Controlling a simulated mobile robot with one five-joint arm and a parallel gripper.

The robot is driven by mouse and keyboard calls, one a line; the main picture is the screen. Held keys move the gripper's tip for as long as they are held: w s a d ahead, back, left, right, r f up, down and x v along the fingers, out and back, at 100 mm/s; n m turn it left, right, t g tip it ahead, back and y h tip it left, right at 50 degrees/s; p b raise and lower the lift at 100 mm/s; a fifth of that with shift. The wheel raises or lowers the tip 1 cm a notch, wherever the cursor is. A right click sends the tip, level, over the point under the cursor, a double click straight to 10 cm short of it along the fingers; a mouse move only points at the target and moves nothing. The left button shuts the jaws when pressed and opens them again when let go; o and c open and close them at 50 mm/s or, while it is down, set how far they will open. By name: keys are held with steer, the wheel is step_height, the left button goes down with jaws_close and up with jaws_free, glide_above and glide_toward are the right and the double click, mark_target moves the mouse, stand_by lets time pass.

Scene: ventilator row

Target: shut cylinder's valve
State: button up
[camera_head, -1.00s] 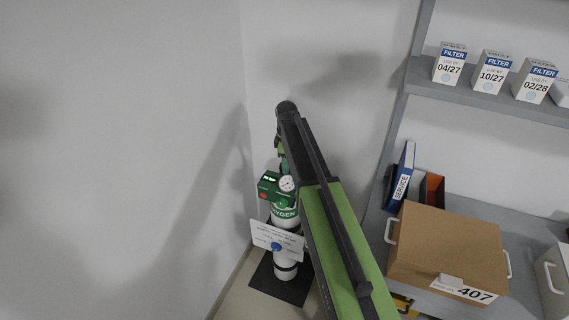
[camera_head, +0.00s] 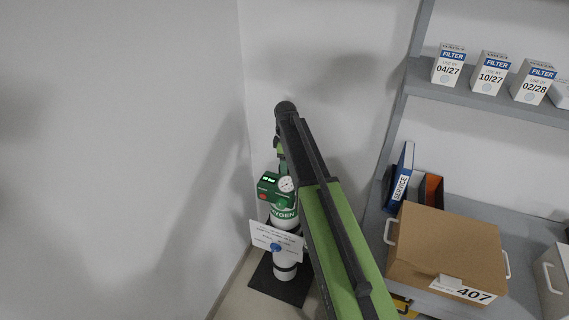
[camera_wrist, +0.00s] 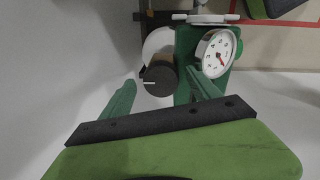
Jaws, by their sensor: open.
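The oxygen cylinder (camera_head: 285,270) stands upright in the corner, white with a green collar. Its green head block (camera_head: 268,190) carries a lit display and a round white gauge (camera_head: 287,184). In the wrist view the gauge (camera_wrist: 215,53) sits right of a black knob (camera_wrist: 159,80) with a white mark. In the head view my arm partly covers the cylinder, and the fingertips are not clear.
A white card (camera_head: 276,241) with a blue dot hangs on the cylinder. A dark mat (camera_head: 282,287) lies beneath it. Walls close in behind and left. To the right, a grey bench holds a cardboard box (camera_head: 450,250) and binders (camera_head: 402,177); filter boxes (camera_head: 490,73) stand on the shelf above.

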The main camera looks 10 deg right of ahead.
step_height(320, 180, up, 17)
steer(key=s+p, duration=0.1)
steer(key=p, duration=1.5)
steer(key=shift+a+p, duration=0.25)
steer(key=shift+p, duration=0.05)
steer(key=shift+s, duration=0.1)
steer(key=s+f+m+b, duration=0.4)
steer(key=s+m, duration=0.2)
steer(key=s, duration=0.6)
steer(key=s+f+m+b, duration=0.4)
steer(key=s+m, duration=0.3)
steer(key=s, duration=0.5)
steer(key=shift+a+f+m+g+b, duration=0.3)
steer(key=shift+a+f+g+b, duration=0.05)
steer(key=shift+a+g+b, duration=0.05)
